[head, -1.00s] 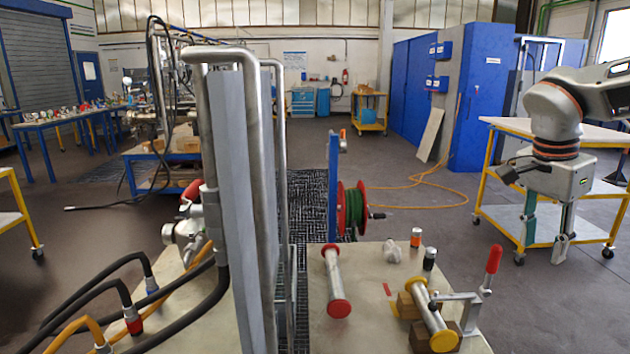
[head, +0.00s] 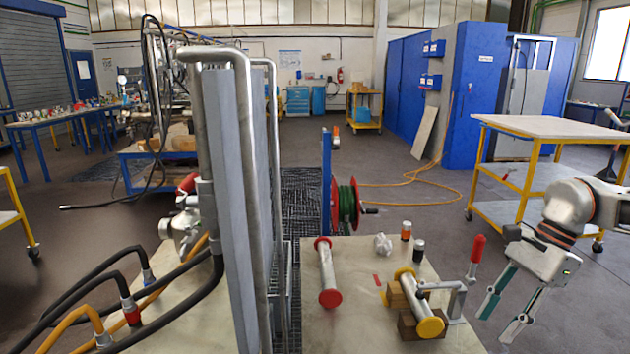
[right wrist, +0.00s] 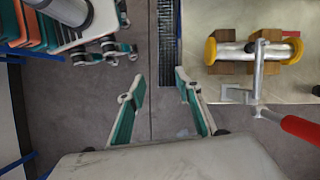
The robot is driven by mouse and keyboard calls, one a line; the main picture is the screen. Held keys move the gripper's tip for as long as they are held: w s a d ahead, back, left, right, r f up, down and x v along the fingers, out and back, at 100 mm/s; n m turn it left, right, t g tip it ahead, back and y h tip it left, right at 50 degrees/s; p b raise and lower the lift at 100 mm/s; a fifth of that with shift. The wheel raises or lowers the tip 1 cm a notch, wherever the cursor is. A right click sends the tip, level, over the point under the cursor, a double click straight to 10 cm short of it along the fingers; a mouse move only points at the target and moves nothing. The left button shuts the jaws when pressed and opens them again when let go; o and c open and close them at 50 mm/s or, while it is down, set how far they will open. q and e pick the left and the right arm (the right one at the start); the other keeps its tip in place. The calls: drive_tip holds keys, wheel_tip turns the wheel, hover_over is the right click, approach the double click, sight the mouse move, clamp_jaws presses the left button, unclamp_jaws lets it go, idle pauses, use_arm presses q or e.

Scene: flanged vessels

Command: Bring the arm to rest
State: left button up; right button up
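My right gripper (head: 501,317) is in the lower right of the head view, to the right of the workbench, with its fingers pointing down and left. It is open and empty, with two teal-padded fingers apart. The right wrist view also shows its spread fingers (right wrist: 160,86) over bare grey floor, holding nothing. My left arm does not show in the head view. White and teal parts of my own at the upper left of the right wrist view may include the left gripper; its state is unclear.
The workbench (head: 360,325) carries a flanged spool with yellow ends (head: 414,300), a toggle clamp with a red handle (head: 478,250), and a red-ended spool (head: 326,272). A yellow-framed cart (head: 545,125) stands behind my right arm. Open floor lies right of the bench.

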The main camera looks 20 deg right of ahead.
drive_tip(key=s+a+f+m+y, duration=0.1)
drive_tip(key=a+f+y, duration=0.55)
drive_tip(key=a, duration=0.55)
drive_tip(key=w+a+m+t+y, duration=0.2)
drive_tip(key=a+m+t+y, duration=0.45)
drive_tip(key=a, duration=0.75)
drive_tip(key=w+d+f+m+t+h, duration=0.2)
drive_tip(key=d+f+m+t+h, duration=0.3)
drive_tip(key=m, duration=0.6)
drive_tip(key=w+d+f+m+t+h, duration=0.1)
drive_tip(key=f+m+t+h, duration=0.4)
drive_tip(key=m, duration=0.7)
drive_tip(key=s+d+f+m+g+h, duration=0.35)
drive_tip(key=s+f+m, duration=0.3)
drive_tip(key=f, duration=0.35)
drive_tip(key=s+d+f+m+g+h, duration=0.2)
drive_tip(key=s+f+m+g, duration=0.2)
drive_tip(key=s+f+m, duration=0.45)
drive_tip(key=w+a+m+t, duration=0.1)
drive_tip(key=w+a+m, duration=0.2)
drive_tip(key=a, duration=0.9)
drive_tip(key=shift+w+a+f, duration=0.25)
drive_tip(key=shift+w+a, duration=0.15)
drive_tip(key=shift+w, duration=0.15)
